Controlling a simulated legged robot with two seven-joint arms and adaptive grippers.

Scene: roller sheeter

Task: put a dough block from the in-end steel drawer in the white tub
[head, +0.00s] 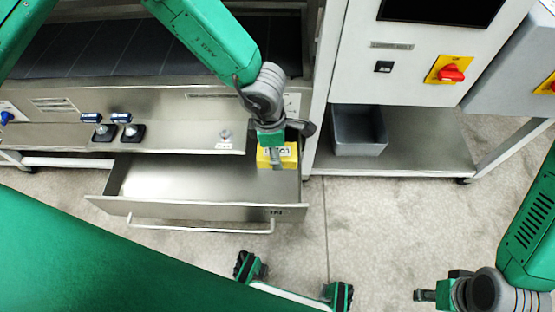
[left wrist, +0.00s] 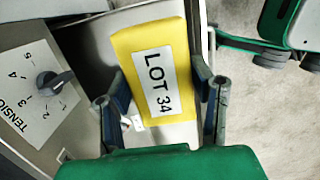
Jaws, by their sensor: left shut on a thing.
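The steel drawer (head: 165,180) stands pulled out and open below the machine's control panel. A yellow block (head: 287,152) labelled LOT 34 is at the drawer's right back corner. It fills the middle of the left wrist view (left wrist: 153,85), its label facing the camera. My left gripper (head: 277,160) reaches down over it, and its fingers (left wrist: 165,110) are shut on the block, one on each side. Whether the block touches the drawer floor is unclear. My right gripper (head: 425,294) is at the lower right, over the floor; its jaw opening is unclear. No white tub shows.
A grey bin (head: 358,130) stands on the steel shelf right of the drawer. Knobs (head: 105,132) sit on the panel above the drawer, and the tension dial (left wrist: 55,82) is close left of my left gripper. The drawer handle (head: 200,229) sticks out in front. Floor is clear to the right.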

